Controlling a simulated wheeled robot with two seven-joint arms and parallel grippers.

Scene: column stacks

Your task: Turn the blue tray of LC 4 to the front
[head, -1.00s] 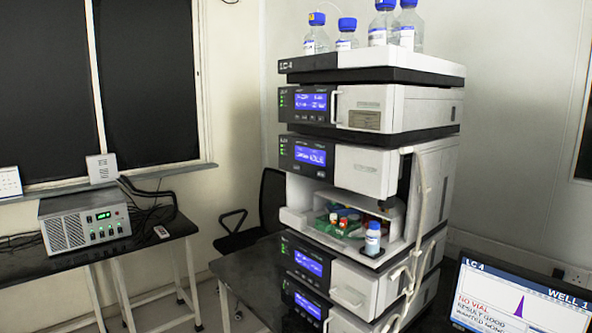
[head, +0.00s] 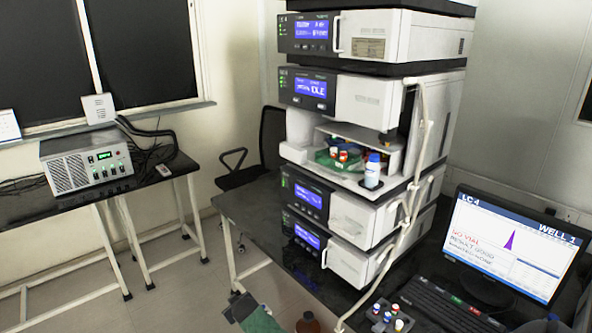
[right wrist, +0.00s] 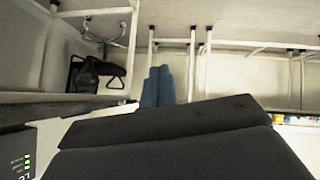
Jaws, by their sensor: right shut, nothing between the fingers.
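The LC 4 stack (head: 380,110) stands on a black bench in the head view. Its middle compartment (head: 293,152) is open at the front. Inside, a green tray part (head: 326,159) faces forward, with red-capped and dark vials on and behind it. I cannot make out a blue tray; the inside is small and partly shaded. A blue-capped white bottle (head: 373,171) stands at the compartment's front right. My right gripper (right wrist: 158,72) shows only in the right wrist view, its blue fingers shut and empty, away from the stack.
A monitor (head: 510,245) reads LC 4, WELL 1, NO VIAL, right of the stack, with a keyboard (head: 445,304) before it. A small vial rack (head: 388,318) and a brown bottle (head: 308,323) are at the front. Pale tubing hangs along the stack's right side.

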